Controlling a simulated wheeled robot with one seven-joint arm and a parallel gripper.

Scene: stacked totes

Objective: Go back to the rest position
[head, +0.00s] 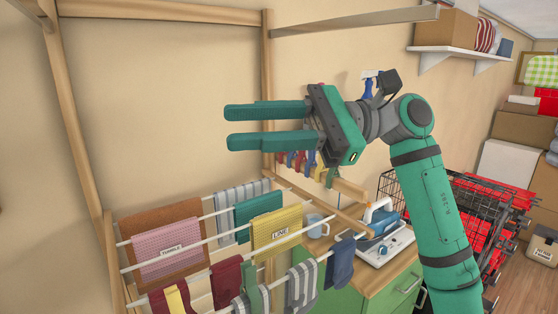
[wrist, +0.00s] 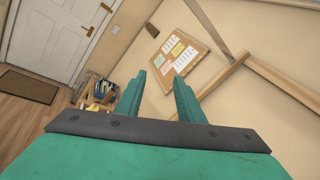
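My gripper (head: 235,126) is raised in the middle of the head view, with its two green fingers pointing left. The fingers are apart with nothing between them. It is above a drying rack and touches nothing that I can see. In the wrist view my gripper (wrist: 160,82) also shows its two fingers apart and empty, with a wall and a pinned notice board (wrist: 180,52) beyond them.
Below stands the drying rack with white rods, hung with several cloths, among them a pink one (head: 168,246) and a yellow one (head: 277,232). A green cabinet (head: 393,291) carries an iron (head: 380,218). A black wire cart (head: 478,212) stands at the right. A wooden frame post (head: 267,60) rises behind my gripper.

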